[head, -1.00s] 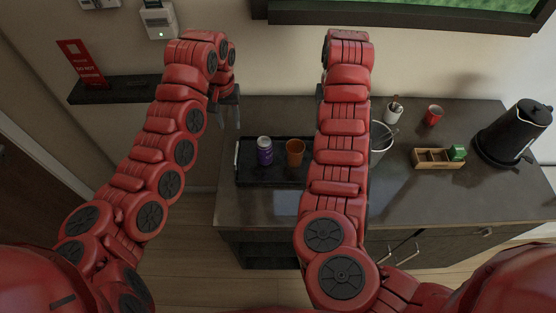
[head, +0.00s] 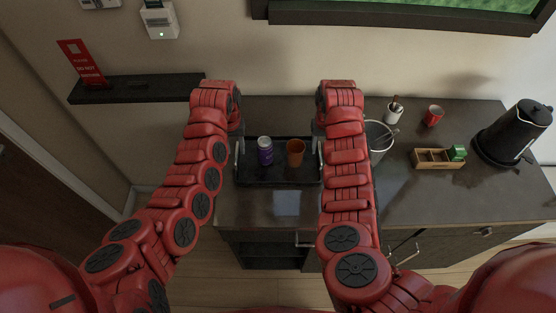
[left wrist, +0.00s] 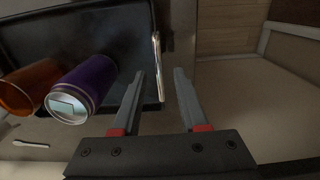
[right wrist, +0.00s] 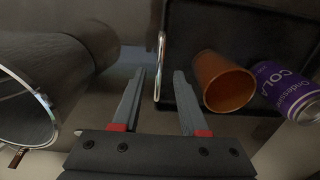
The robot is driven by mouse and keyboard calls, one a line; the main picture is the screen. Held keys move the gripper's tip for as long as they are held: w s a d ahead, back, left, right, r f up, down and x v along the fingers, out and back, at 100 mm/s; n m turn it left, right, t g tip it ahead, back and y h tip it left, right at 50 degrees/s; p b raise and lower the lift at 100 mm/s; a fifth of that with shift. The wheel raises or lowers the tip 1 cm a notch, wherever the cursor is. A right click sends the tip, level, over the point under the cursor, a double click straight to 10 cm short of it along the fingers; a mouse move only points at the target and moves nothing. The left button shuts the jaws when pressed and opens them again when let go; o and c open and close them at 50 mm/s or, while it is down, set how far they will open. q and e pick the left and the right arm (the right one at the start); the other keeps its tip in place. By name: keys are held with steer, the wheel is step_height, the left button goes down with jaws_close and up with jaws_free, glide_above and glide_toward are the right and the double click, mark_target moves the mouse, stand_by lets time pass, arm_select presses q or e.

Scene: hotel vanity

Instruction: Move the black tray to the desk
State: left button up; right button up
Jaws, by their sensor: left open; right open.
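The black tray (head: 280,176) lies on the dark counter, with a purple can (head: 265,150) and an orange cup (head: 295,152) standing on it. Metal handles rise at its left and right ends. In the left wrist view, my left gripper (left wrist: 160,73) is open, with the tray's left handle (left wrist: 157,50) between its fingertips. In the right wrist view, my right gripper (right wrist: 159,73) is open, with the right handle (right wrist: 161,50) between its fingertips. In the head view, my forearms mostly hide both grippers.
A cylindrical container (head: 380,137) stands close to the right of my right gripper. Further right are a red mug (head: 433,115), a wooden box (head: 435,159) and a black kettle (head: 510,135). A dark wall shelf (head: 135,90) is at the left. The counter's front strip is clear.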

mark_target(249, 172)
arm_select(q)
steer(key=shift+f, duration=2.25)
arm_select(e)
steer(key=shift+f, duration=2.2)
arm_select(q)
jaws_close()
arm_select(e)
jaws_close()
arm_select(q)
steer(key=shift+r, duration=0.1)
